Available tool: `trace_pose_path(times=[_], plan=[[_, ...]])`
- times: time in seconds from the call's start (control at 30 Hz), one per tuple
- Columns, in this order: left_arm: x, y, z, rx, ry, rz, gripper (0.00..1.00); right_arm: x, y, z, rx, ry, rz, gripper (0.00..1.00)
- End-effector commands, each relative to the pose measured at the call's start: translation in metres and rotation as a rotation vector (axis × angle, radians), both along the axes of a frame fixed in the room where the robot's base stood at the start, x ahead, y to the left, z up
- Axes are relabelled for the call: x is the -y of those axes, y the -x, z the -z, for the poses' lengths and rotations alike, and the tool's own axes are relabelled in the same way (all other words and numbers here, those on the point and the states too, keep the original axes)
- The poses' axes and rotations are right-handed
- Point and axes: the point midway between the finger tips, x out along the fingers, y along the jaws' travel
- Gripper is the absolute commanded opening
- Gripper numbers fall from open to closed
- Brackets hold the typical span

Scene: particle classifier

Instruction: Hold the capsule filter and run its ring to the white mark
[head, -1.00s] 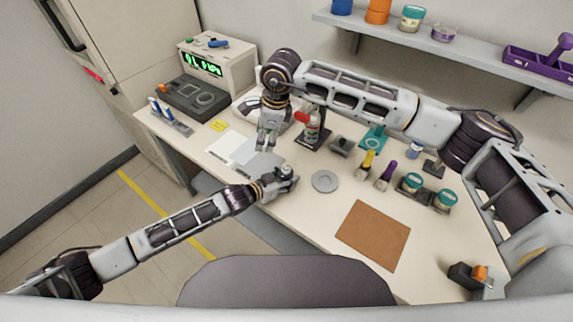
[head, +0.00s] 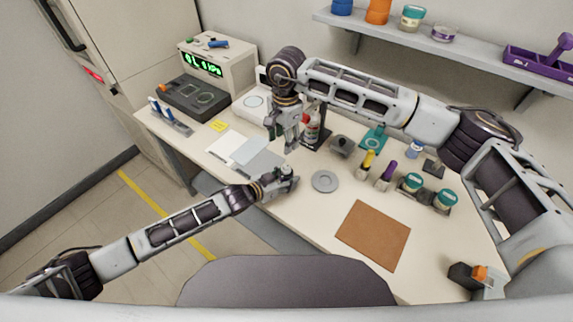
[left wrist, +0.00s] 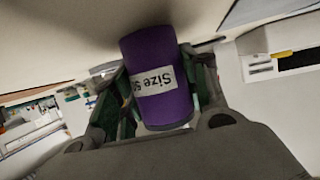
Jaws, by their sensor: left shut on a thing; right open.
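My left gripper (head: 287,182) is shut on a small upright thing with a grey top, which looks like the capsule filter (head: 287,170), above the near table edge. In the left wrist view a purple cylinder (left wrist: 158,105) with a white "Size" label stands between the fingers of the left gripper. My right gripper (head: 284,146) is open, fingers pointing down, just above and behind the held filter in the head view. A gap seems to lie between them. I cannot make out the ring or the white mark.
A grey round disc (head: 325,181) lies right of the left gripper. A red-topped bottle (head: 312,128) stands on a dark stand behind the right gripper. Yellow and purple items (head: 386,170), teal-lidded jars (head: 445,199) and a brown mat (head: 373,236) lie further right. Pale sheets (head: 238,148) lie left.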

Motion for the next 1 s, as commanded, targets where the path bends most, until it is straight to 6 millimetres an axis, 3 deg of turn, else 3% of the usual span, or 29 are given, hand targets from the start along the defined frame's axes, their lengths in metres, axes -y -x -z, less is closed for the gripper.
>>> trace_pose_path(times=[0.5, 1.0], plan=[[-0.0001, 0.0, 0.0001, 0.0, 0.0, 0.0, 0.0, 0.0087, 0.0044, 0.0001, -0.012, 0.042, -0.344, 0.51], [-0.0001, 0.0, 0.0001, 0.0, 0.0, 0.0, 0.0, 0.0086, 0.0044, 0.0004, -0.012, 0.042, -0.377, 0.51]])
